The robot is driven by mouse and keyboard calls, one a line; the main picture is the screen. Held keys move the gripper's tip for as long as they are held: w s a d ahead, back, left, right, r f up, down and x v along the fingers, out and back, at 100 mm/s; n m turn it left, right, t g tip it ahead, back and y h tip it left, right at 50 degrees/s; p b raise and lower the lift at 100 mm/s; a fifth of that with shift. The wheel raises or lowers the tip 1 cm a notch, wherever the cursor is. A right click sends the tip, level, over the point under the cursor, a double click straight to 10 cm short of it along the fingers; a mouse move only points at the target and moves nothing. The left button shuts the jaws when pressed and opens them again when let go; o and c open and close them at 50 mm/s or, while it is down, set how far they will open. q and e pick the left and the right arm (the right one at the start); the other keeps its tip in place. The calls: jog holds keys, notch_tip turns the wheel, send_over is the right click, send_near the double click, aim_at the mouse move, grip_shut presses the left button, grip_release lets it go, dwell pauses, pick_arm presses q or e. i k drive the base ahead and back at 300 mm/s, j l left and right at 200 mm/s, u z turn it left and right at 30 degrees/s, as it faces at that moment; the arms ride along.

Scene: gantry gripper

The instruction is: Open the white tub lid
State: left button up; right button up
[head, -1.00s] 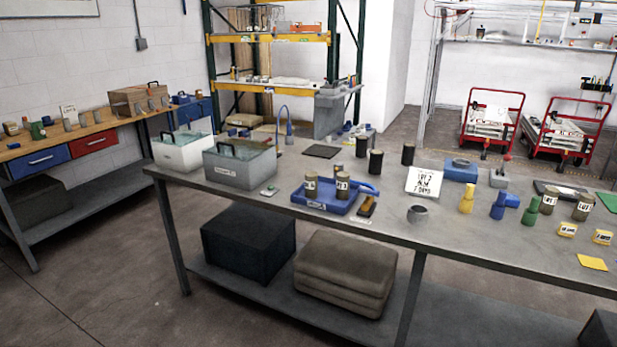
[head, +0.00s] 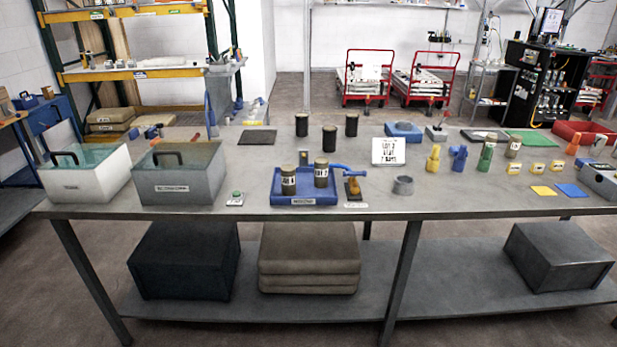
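The white tub (head: 84,188) stands at the left end of the grey table. Its greenish see-through lid (head: 86,156) lies on top, with a dark handle (head: 62,158) standing up from it. The lid looks closed. A grey tub (head: 181,187) with a similar lid and dark handle stands just to its right. Neither of my grippers is in the head view.
The long grey table (head: 330,199) fills the middle. A blue tray (head: 304,199) with labelled jars, a small green-buttoned box (head: 236,199) and a sign card (head: 389,151) stand on it. Boxes sit on the lower shelf. Floor in front is clear.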

aim_at(72, 154)
jog(key=u, duration=1.25)
